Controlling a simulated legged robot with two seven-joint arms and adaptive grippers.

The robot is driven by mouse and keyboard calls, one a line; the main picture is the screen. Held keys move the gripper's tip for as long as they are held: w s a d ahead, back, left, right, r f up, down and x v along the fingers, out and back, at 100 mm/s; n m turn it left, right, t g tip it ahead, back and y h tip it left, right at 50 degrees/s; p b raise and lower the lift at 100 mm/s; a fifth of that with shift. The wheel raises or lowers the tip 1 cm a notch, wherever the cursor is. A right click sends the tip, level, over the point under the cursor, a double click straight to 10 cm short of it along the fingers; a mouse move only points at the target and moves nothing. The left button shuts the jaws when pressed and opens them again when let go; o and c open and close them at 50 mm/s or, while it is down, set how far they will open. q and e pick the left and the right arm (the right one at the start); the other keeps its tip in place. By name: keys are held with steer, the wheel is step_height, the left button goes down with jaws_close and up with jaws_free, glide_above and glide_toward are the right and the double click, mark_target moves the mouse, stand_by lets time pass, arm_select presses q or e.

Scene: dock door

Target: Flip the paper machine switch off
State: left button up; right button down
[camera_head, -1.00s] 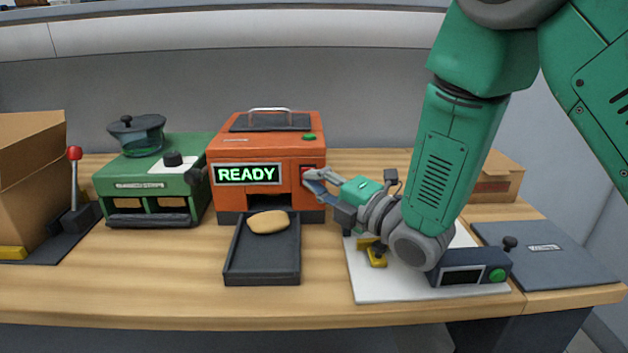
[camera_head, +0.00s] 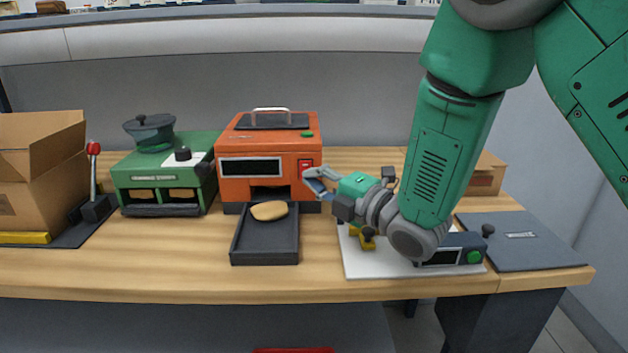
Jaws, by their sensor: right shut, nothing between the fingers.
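The orange machine (camera_head: 232,187) stands at the middle of the bench. Its display (camera_head: 250,167) is dark. A small red switch (camera_head: 305,164) sits on its front at the right, beside the display. My right gripper (camera_head: 308,180) is shut and empty. Its fingertips are at the machine's front just below the switch; I cannot tell whether they touch it. A tan pad (camera_head: 269,211) lies at the top end of the dark tray (camera_head: 265,245) in front of the machine's slot. My left gripper is not in view.
A green machine (camera_head: 190,167) stands to the left, with a red-knobbed lever (camera_head: 93,150) and a cardboard box (camera_head: 45,150) beyond it. A white plate (camera_head: 375,268) lies under my right arm. A grey panel (camera_head: 525,248) is at the right. Bare bench lies along the front.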

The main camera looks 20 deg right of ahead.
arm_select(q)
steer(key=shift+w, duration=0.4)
arm_select(e)
steer(key=v, duration=0.8)
steer(key=shift+s+d+r, duration=0.15)
steer(key=shift+d+r, duration=0.2)
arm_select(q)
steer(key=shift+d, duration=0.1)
arm_select(e)
steer(key=shift+d, duration=0.1)
